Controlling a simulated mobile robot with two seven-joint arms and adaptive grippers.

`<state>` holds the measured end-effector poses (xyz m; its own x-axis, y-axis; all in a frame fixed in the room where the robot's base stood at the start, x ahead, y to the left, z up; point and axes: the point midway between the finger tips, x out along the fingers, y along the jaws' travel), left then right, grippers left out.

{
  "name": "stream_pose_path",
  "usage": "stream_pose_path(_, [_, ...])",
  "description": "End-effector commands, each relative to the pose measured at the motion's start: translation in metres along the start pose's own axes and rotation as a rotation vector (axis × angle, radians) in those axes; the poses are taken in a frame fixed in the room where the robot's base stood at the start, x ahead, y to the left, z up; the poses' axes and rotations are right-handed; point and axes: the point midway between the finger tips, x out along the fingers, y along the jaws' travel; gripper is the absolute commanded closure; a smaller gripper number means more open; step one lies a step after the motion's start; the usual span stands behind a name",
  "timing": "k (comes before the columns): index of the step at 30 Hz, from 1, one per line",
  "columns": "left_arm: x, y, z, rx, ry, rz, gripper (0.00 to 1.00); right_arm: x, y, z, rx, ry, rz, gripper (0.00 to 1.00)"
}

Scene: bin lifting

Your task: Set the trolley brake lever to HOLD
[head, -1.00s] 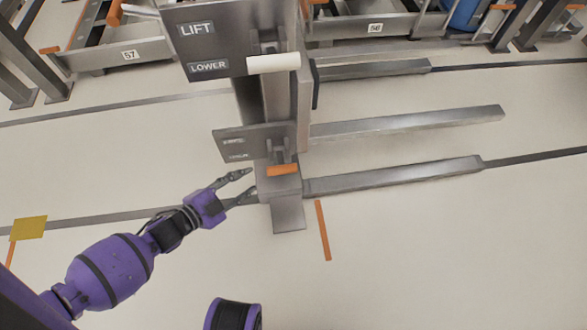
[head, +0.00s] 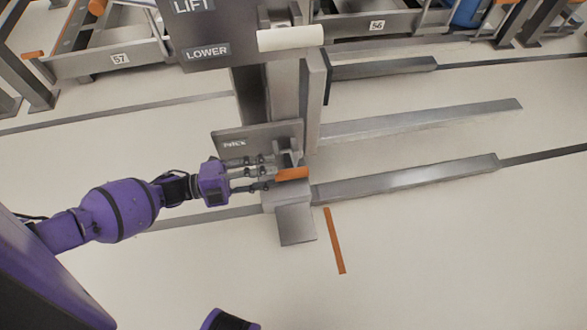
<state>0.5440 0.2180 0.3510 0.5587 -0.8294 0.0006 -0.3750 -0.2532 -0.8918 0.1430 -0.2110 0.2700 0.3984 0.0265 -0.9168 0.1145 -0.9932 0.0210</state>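The trolley's brake lever (head: 292,174) has an orange grip and sits low on the grey mast, in front of a small label plate (head: 228,145). The upper label on that plate is too small to read surely, and the lower label is hidden behind my gripper. My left gripper (head: 272,173) comes in from the left, with its fingers spread above and below the level of the orange grip. Its fingertips are at the grip's left end; I cannot tell if they touch it.
Above is a larger LIFT/LOWER plate (head: 208,30) with a white handle (head: 290,38). Steel forks (head: 410,178) reach right along the floor. An orange floor strip (head: 335,240) lies in front. Racks numbered 57 (head: 110,60) and 56 stand behind.

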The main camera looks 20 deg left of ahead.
Motion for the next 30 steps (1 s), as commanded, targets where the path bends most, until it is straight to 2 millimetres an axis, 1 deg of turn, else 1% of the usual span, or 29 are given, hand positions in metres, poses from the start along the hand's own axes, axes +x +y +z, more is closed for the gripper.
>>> stream_pose_path(1, [0.009,0.0,0.0,0.0,0.004,-0.003,0.66,0.002,0.0,0.001,-0.002,-0.001,-0.001,1.0])
stream_pose_path(6, [0.037,0.001,0.0,0.0,0.003,-0.002,0.66,0.007,0.0,0.002,-0.007,-0.004,-0.003,1.0])
stream_pose_path(12, [0.061,0.001,0.001,-0.001,0.001,-0.001,0.66,0.011,0.0,0.003,-0.01,-0.005,-0.004,1.0])
stream_pose_path(16, [0.068,0.001,0.001,-0.002,-0.001,0.0,0.66,0.013,0.0,0.003,-0.01,-0.005,-0.004,1.0])
stream_pose_path(23, [0.069,0.0,0.0,-0.002,-0.001,0.0,0.66,0.012,0.0,0.002,-0.01,-0.005,-0.005,1.0])
stream_pose_path(26, [0.069,0.0,0.0,-0.002,-0.001,0.0,0.77,0.012,0.0,0.002,-0.01,-0.005,-0.005,1.0])
stream_pose_path(30, [0.069,0.0,0.0,-0.002,-0.001,-0.001,0.95,0.012,0.0,0.002,-0.01,-0.005,-0.005,1.0])
